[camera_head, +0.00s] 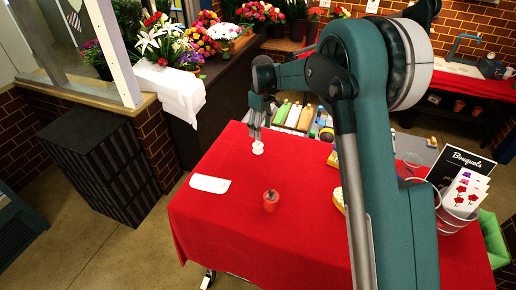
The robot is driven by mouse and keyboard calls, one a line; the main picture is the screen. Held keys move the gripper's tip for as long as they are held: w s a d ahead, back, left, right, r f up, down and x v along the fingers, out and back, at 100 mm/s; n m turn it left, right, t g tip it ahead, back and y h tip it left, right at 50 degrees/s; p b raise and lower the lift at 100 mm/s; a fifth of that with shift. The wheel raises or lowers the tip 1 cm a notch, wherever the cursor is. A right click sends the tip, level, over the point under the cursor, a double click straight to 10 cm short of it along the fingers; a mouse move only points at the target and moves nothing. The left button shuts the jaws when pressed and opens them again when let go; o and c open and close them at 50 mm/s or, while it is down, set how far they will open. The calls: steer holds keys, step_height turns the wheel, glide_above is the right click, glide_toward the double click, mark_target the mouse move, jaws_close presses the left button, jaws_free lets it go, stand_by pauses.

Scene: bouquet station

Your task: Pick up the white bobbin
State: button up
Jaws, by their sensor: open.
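The white bobbin (258,148) stands upright on the red-covered table (230,235), towards its far left part. My gripper (256,133) points down right above the bobbin, with its open fingers at or just over the bobbin's top. I cannot tell whether the fingertips touch it or reach around it. The bobbin's top edge is partly covered by the fingers.
A white card-like piece (210,184) lies left of the bobbin. A small red pot (271,200) stands in front. Yellow items (338,197) lie partly behind my arm. Bottles (292,115) stand beyond the table. A bucket of cards (458,217) stands right.

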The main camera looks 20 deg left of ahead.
mark_target(258, 145)
steer(key=shift+a+f, duration=0.85)
steer(key=shift+f, duration=0.15)
steer(key=shift+f, duration=1.15)
steer(key=shift+s+f+p, duration=0.1)
steer(key=shift+f+p, duration=0.3)
steer(key=shift+f, duration=2.2)
steer(key=c, duration=0.9)
